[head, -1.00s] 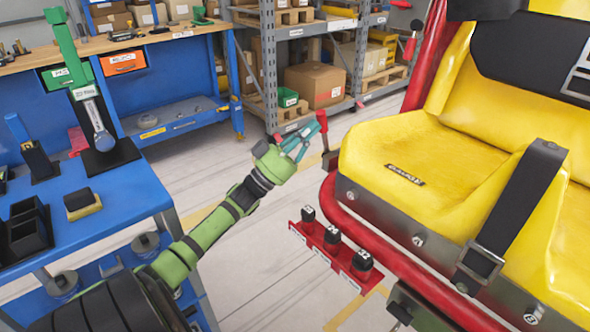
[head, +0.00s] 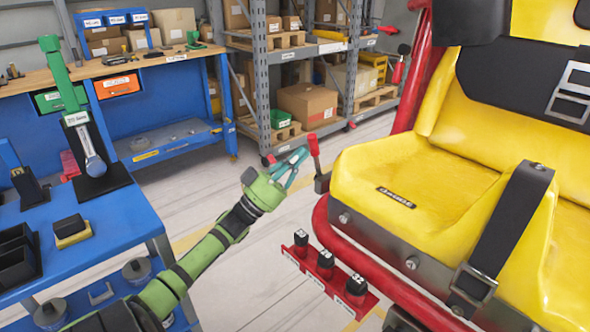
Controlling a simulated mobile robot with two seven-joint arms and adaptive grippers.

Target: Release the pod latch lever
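The pod (head: 415,175) has yellow seats and a red tubular frame and fills the right side. A lever with a red handle (head: 314,146) and a dark grey base (head: 321,182) stands nearly upright at the pod's near left corner. I take it to be the latch lever. My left gripper (head: 296,163) is just left of the handle, its teal fingers apart and pointing toward it. I see nothing between the fingers, and I cannot tell whether the tips touch the handle. My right gripper is not in view.
A red rack (head: 318,284) with several black labelled blocks is fixed along the pod's lower frame. A blue cart (head: 110,230) with a green-handled tool stands at left. A workbench (head: 130,62) and shelving (head: 265,70) stand behind. Open floor lies between cart and pod.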

